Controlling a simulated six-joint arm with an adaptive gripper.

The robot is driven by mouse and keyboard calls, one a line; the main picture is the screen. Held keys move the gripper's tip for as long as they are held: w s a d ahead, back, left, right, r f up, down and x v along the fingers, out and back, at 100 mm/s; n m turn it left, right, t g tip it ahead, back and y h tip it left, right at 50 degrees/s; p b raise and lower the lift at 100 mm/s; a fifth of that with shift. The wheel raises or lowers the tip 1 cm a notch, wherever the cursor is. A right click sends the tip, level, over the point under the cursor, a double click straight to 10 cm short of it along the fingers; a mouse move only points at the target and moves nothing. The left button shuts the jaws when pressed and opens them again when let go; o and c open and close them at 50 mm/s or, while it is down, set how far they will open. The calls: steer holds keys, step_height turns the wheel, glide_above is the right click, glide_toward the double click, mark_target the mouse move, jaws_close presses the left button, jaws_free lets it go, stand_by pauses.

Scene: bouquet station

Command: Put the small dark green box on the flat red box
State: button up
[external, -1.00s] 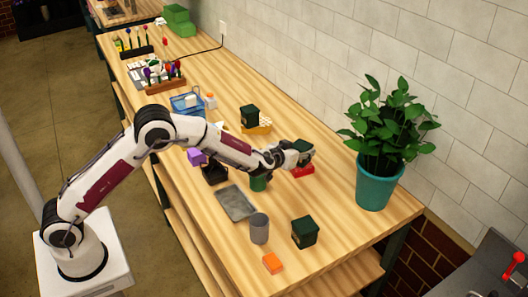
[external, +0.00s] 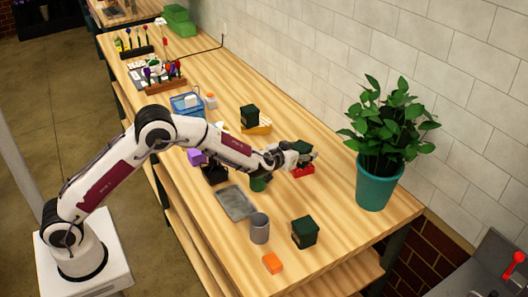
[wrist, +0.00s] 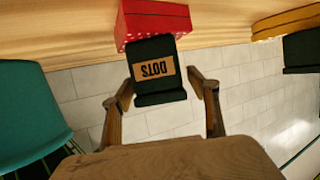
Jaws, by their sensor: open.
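The small dark green box (wrist: 158,72), with an upside-down "DOTS" label, sits against the flat red box (wrist: 152,20) in the wrist view. In the external view the green box (external: 302,147) is on top of the red box (external: 303,171), partly hidden by my gripper (external: 300,157). My gripper's fingers (wrist: 160,86) are open, one on each side of the green box, with small gaps visible.
Another dark green box (external: 249,116) stands on a yellow block (external: 257,128), and a third (external: 304,232) stands near the front. A potted plant (external: 376,185) is at right. A grey cup (external: 259,228), grey tray (external: 237,203) and orange block (external: 272,263) are nearer.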

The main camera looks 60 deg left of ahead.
steer(key=shift+r, duration=0.15)
steer(key=v, duration=1.2)
stand_by(0.8)
steer(key=s+d+r+m+h, duration=0.2)
steer(key=s+d+r+h, duration=0.25)
steer(key=s+r, duration=0.4)
steer(key=s+r+m+g+h, duration=0.1)
steer(key=s+r+m+h, duration=0.3)
steer(key=s, duration=0.6)
steer(key=s+a+f+g+y, duration=0.1)
steer(key=s+a+g, duration=0.1)
steer(key=s, duration=0.8)
steer(key=s+a+f+n+g+y, duration=0.1)
steer(key=s+a+f+g, duration=0.1)
steer(key=s, duration=0.8)
steer(key=s+a+f+g+y, duration=0.1)
steer(key=s+a, duration=0.3)
steer(key=s, duration=0.6)
steer(key=shift+a+f+n+g, duration=0.3)
steer(key=shift+f+g, duration=0.1)
steer(key=shift+f, duration=0.25)
